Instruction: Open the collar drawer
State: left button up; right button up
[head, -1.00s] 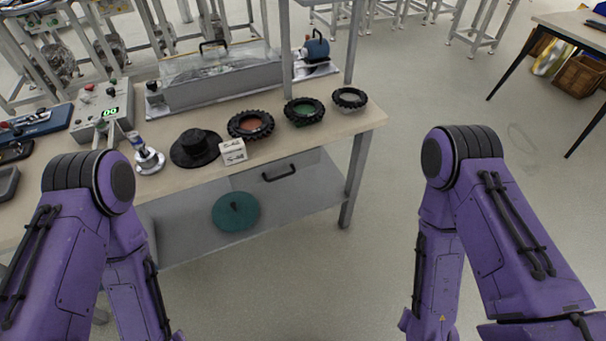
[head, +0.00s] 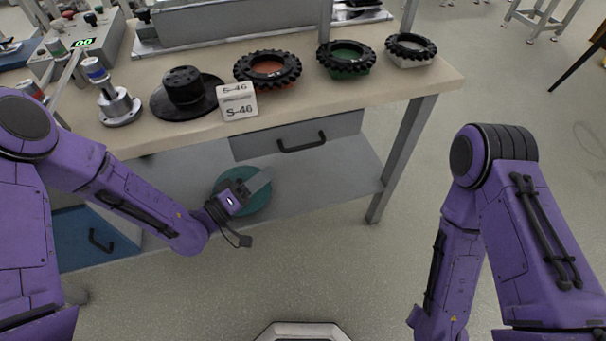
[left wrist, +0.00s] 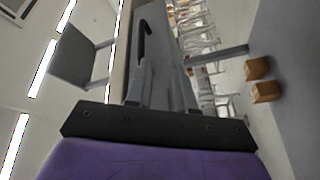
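A grey drawer (head: 345,127) with a black bar handle (head: 302,142) sits under the workbench top and looks shut. No label on it is readable. My left gripper (head: 259,180) is below and left of that handle, over the teal disc, and touches no handle. In the left wrist view the two grey fingers (left wrist: 163,82) stand apart with nothing seen between them, and a dark handle (left wrist: 142,40) on a grey panel shows beyond them. A blue drawer front (head: 85,238) with a black handle is at the lower left. My right gripper is out of view.
On the workbench (head: 425,85) stand a black hat-shaped part (head: 185,92), a white S-46 block (head: 238,101), ringed parts in orange (head: 268,69), green (head: 346,59) and grey (head: 410,50), and a metal post (head: 118,105). A table leg (head: 402,160) is right of the grey drawer. Floor in front is clear.

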aim_at(303, 147)
pick_arm(q)
jog(key=w+d+r, duration=0.1)
jog(key=w+d, duration=0.1)
jog(key=d, duration=0.1)
jog(key=w+d+r+m+h, duration=0.1)
jog(key=w+d, duration=0.1)
jog(key=d, duration=0.1)
jog(key=w+d+r+h, duration=0.1)
jog(key=w+d, duration=0.1)
jog(key=d, duration=0.1)
jog(key=shift+r+g+p, duration=0.3)
jog(key=shift+r+p, duration=0.1)
grip_shut()
